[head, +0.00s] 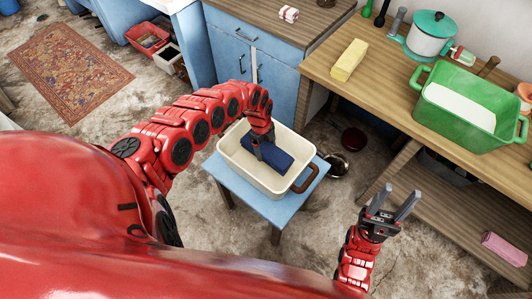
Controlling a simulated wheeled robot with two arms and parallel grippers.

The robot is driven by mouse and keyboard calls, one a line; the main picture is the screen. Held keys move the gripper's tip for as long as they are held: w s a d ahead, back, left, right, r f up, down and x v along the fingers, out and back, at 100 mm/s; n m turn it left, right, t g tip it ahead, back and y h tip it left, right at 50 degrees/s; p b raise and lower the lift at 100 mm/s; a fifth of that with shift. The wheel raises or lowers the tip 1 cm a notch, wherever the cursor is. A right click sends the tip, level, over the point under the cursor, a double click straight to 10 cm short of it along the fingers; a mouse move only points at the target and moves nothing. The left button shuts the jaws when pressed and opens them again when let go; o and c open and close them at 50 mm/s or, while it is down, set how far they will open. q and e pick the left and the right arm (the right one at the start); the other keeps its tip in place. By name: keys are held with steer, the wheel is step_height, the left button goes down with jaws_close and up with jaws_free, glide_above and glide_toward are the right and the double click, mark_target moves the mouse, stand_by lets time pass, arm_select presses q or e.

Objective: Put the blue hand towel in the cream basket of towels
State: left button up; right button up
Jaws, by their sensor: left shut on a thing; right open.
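The cream basket (233,165) stands on a small blue stool in the middle of the head view. The blue hand towel (281,158) is a dark blue folded piece inside the basket's walls. My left gripper (258,152) reaches down into the basket and is shut on the towel near its left end. Its fingertips are partly hidden, and I cannot tell whether the towel touches the basket floor. My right gripper (391,203) is open and empty, to the right of the basket, apart from it.
The blue stool (243,200) has little free top around the basket. A wooden counter (395,95) at right holds a yellow block (348,60), a green tub (465,105) and a white pot (430,35). A pink roll (504,248) lies on the lower shelf.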

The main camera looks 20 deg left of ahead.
mark_target(266, 154)
arm_select(q)
step_height(266, 154, down, 4)
steer(key=shift+w+f+b, duration=0.1)
steer(key=shift+f+b, duration=0.1)
steer(key=shift+b, duration=0.1)
step_height(266, 154, down, 3)
steer(key=shift+d+f+b, duration=0.1)
steer(key=shift+b, duration=0.65)
steer(key=shift+f, duration=0.2)
